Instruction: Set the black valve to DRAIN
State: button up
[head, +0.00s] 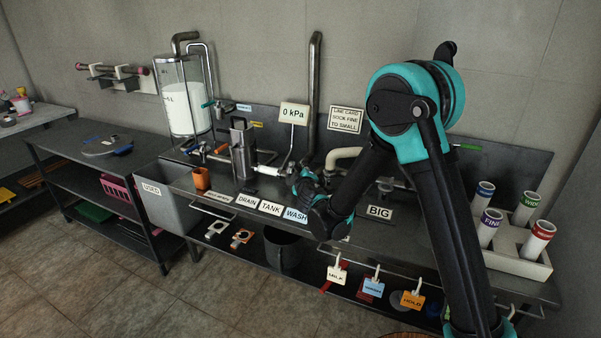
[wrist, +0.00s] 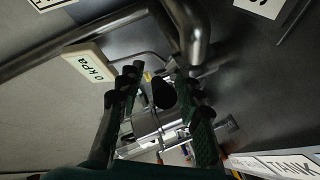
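The wrist view shows a dark round-ended part (wrist: 163,94), probably the black valve's handle, between the two fingers of my gripper (wrist: 160,80). The fingers stand apart with a gap to either side of it; I cannot tell whether either touches it. In the head view my gripper (head: 306,184) is low over the bench and hides the valve there. The DRAIN (head: 247,200), TANK (head: 271,208) and WASH (head: 295,215) labels stand in a row along the bench front, left of my gripper. Which label the valve points to cannot be told.
A 0 kPa display (head: 293,114) and a tall metal pipe (head: 313,85) stand behind my gripper. A metal canister (head: 243,150) and an orange cup (head: 201,178) are to the left. A BIG label (head: 379,212) and a rack of tubes (head: 521,253) are to the right.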

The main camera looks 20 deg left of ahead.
grip_shut()
dwell(0.5)
